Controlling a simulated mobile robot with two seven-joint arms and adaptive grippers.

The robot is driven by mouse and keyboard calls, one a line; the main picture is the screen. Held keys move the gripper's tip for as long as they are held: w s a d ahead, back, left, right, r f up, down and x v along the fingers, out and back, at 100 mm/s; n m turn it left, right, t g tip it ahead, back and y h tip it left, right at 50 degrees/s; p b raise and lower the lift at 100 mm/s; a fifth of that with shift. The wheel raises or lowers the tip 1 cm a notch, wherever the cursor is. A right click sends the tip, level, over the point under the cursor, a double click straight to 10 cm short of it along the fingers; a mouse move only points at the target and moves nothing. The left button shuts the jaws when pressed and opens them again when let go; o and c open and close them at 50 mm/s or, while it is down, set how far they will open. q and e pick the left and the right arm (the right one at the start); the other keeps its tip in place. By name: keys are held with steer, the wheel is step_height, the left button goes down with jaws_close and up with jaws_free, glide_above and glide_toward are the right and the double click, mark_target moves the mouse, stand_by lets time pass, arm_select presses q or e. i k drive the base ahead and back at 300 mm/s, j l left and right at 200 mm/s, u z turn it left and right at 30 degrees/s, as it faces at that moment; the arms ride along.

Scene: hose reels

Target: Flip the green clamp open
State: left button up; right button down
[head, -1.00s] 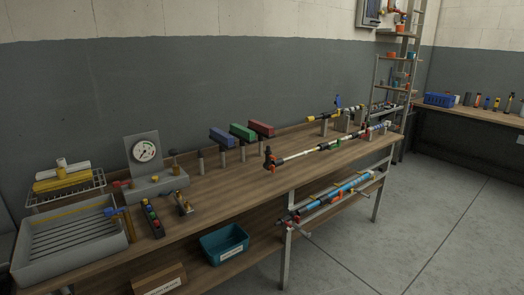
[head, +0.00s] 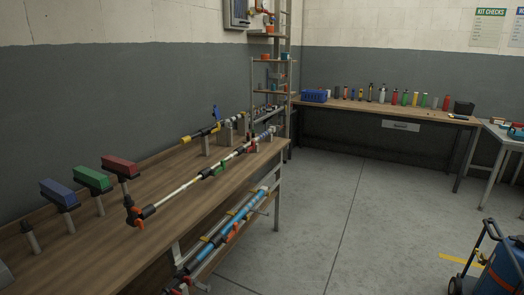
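A green block-shaped piece (head: 93,180) stands on a post on the wooden bench, between a blue block (head: 58,193) and a red block (head: 120,166). A smaller green part (head: 220,169) sits on the long white pipe (head: 180,191) that runs along the bench. I cannot tell from this view which of the two is the green clamp, or whether either is open or shut. Neither of my grippers is in view.
The wooden bench (head: 85,258) runs along the left wall. Blue pipes (head: 232,225) lie on its lower shelf. A back bench (head: 412,112) holds bottles and a blue basket (head: 314,96). A blue wheeled unit (head: 505,270) stands at lower right. The middle floor is clear.

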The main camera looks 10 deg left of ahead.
mark_target(223, 163)
steer(key=i+l+u, duration=0.25)
steer(key=i+u, duration=0.15)
steer(key=i, duration=0.15)
steer(key=i+l+u, duration=0.65)
steer(key=u, duration=0.15)
steer(key=i+l+u, duration=0.3)
steer(key=l+u, duration=0.35)
steer(key=i+l+u, duration=0.3)
steer(key=l, duration=0.2)
